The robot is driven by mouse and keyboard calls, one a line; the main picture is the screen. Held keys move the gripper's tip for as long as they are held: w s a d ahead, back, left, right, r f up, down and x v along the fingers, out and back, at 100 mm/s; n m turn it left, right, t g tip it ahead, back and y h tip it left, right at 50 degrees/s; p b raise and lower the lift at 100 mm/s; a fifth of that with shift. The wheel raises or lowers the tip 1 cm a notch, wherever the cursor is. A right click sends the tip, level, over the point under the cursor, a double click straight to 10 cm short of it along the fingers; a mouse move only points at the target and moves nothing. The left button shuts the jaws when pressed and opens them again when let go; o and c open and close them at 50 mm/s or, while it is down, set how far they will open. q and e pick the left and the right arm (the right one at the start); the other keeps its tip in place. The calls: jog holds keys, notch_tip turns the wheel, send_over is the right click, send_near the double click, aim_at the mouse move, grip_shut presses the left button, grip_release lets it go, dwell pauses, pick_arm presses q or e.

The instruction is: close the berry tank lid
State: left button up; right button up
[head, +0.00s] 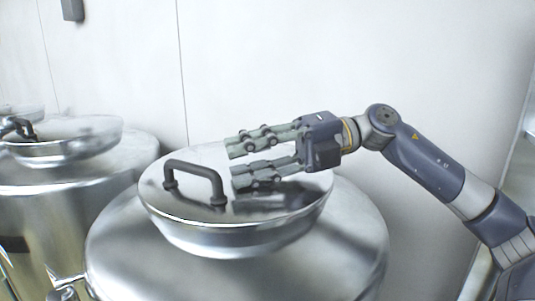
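The berry tank (330,245) is a large shiny metal tank at the lower middle of the head view. Its round metal lid (235,215) lies over the top, roughly level, with a dark bar handle (195,170) on its left part. I cannot tell whether the lid is fully seated. My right gripper (236,165) comes in from the right, just right of the handle and over the lid. Its two fingers are apart and nothing is between them. I cannot tell whether the lower finger touches the lid. My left gripper is not in view.
A second metal tank (85,185) with its own lid (70,145) and dark handle stands at the left. A pale wall (270,60) is close behind the tanks. A metal fitting (65,285) sticks out between the tanks at the lower left.

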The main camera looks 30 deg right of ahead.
aim_at(271, 185)
jog(key=shift+v, duration=1.85)
jog(key=shift+s+f, duration=0.1)
